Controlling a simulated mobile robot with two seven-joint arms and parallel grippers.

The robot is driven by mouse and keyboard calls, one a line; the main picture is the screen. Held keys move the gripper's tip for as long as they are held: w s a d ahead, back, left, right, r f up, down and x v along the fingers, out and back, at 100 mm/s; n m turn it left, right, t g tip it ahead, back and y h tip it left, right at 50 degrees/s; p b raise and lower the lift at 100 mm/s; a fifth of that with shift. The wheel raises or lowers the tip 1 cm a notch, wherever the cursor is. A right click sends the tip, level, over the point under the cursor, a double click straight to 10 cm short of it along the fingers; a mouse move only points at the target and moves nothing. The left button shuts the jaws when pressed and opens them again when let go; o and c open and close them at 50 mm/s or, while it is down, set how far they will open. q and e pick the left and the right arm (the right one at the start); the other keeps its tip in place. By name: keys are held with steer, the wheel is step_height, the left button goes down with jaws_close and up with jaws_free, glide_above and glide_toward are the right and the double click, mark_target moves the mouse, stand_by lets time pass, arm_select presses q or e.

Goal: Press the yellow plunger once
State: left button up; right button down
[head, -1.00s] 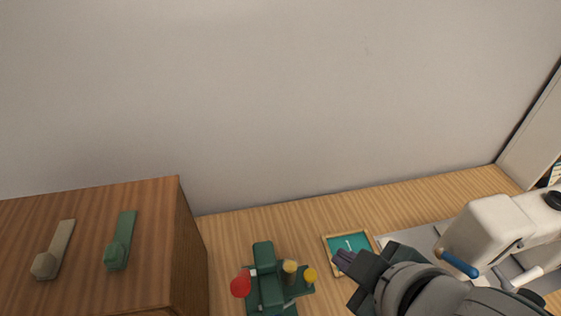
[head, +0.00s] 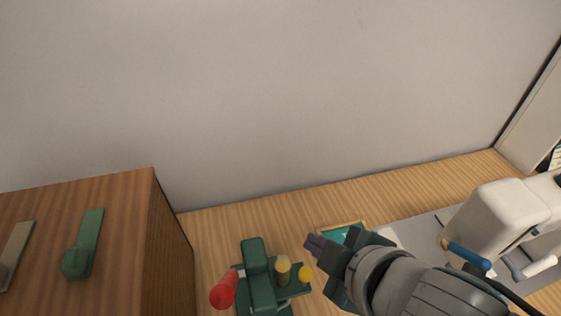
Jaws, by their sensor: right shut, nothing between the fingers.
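The yellow plunger (head: 305,274) is a small round yellow knob on the right side of a dark green device (head: 258,275). The device stands on the wooden table at the bottom centre of the head view. A tan-topped post (head: 283,266) rises just left of the yellow plunger, and a red knob (head: 223,291) sticks out at the device's left. My right gripper (head: 312,243) is shut and empty. Its tips show just above the yellow plunger in the picture; I cannot tell the height gap, but no contact shows. My left gripper is not in view.
A brown wooden cabinet (head: 170,250) stands at the left, with a green lever (head: 85,245) and a beige lever (head: 15,255) on it. A teal tray (head: 335,235) is partly behind my right gripper. A white machine (head: 500,220) with a blue handle (head: 466,254) stands right.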

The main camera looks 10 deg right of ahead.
mark_target(311, 278)
step_height(311, 278, down, 7)
steer(key=b, duration=0.6)
steer(key=shift+f, duration=0.1)
steer(key=shift+f+b, duration=0.3)
steer(key=shift+b, duration=0.15)
stand_by(1.0)
steer(key=shift+f, duration=0.4)
steer(key=shift+b, duration=0.3)
